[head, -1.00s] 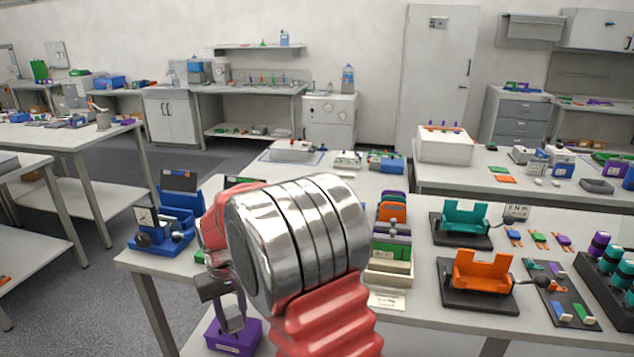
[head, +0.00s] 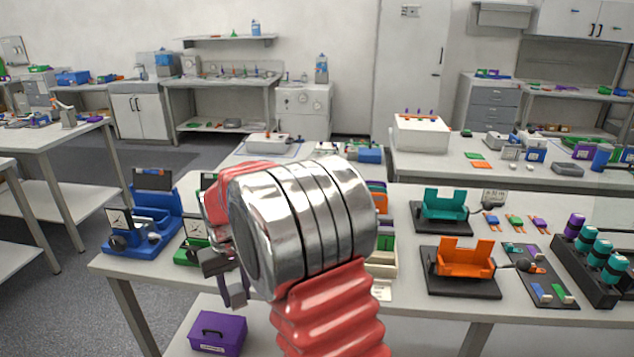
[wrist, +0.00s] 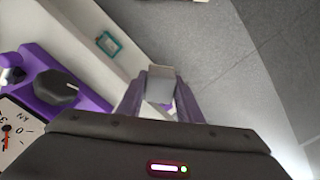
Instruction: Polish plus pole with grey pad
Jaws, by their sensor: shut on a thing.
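My gripper (wrist: 161,98) is shut on a small grey block (wrist: 160,84), which looks like the grey pad, held between the fingertips in the wrist view. In the head view my gripper (head: 226,284) hangs in front of the table's near edge, mostly hidden behind my arm; the pad cannot be made out there. An orange holder (head: 466,259) and a teal holder (head: 446,207) stand on black bases on the table. Teal and purple cylinders (head: 596,249) stand in a black rack (head: 583,283) at the right. I cannot tell which part is the plus pole.
The table (head: 420,311) has a blue dial device (head: 155,212) and a green one (head: 190,250) at its left. A purple box (head: 218,333) sits below. In the wrist view a purple device with a black knob (wrist: 56,89) is left of my gripper; grey floor is at right.

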